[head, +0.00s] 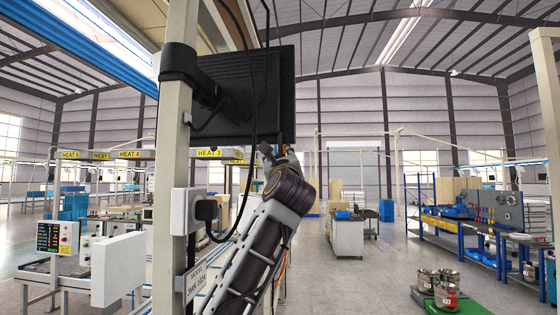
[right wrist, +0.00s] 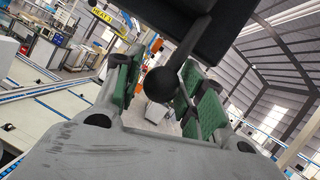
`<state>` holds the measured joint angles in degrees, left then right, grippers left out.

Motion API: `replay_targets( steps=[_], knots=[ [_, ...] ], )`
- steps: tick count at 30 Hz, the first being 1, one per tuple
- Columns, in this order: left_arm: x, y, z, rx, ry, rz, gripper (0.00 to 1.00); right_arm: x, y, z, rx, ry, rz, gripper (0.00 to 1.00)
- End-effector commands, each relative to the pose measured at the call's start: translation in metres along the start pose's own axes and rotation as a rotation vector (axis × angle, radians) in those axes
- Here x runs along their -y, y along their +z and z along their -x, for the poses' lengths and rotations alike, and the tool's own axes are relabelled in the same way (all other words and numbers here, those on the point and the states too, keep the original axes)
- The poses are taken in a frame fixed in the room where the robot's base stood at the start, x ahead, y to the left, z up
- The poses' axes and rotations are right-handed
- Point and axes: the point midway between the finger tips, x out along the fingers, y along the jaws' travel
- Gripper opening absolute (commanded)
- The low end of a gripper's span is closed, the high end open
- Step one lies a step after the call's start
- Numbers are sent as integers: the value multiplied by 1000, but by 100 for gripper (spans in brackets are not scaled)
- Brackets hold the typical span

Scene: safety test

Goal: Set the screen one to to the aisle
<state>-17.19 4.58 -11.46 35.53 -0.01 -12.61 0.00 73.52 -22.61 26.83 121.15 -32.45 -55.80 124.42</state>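The screen (head: 236,98) is a black panel on a bracket (head: 200,88) fixed to a beige post (head: 176,150). Its face is turned away or edge-on, so I cannot see the display. My right gripper (head: 278,152) is just below the screen's lower right corner. In the right wrist view the dark panel (right wrist: 232,22) fills the top. A black ball knob (right wrist: 160,80) on a stalk hangs between the green-padded fingers of my right gripper (right wrist: 160,95). The fingers are open, with gaps visible on both sides of the knob. My left gripper is not in view.
Black cables (head: 262,110) hang in front of the screen and beside my right arm. A white box with a plug (head: 186,211) sits on the post. A control panel (head: 57,237) stands left.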

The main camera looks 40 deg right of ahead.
Motion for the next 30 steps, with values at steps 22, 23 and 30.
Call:
replay_targets(
  steps=[22,23,30],
  knots=[
    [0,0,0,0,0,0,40,0,0,35,0,-1,2,40],
    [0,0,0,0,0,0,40,0,0,39,0,-2,2,40],
    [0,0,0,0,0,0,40,0,0,63,0,0,1,40]
  ],
)
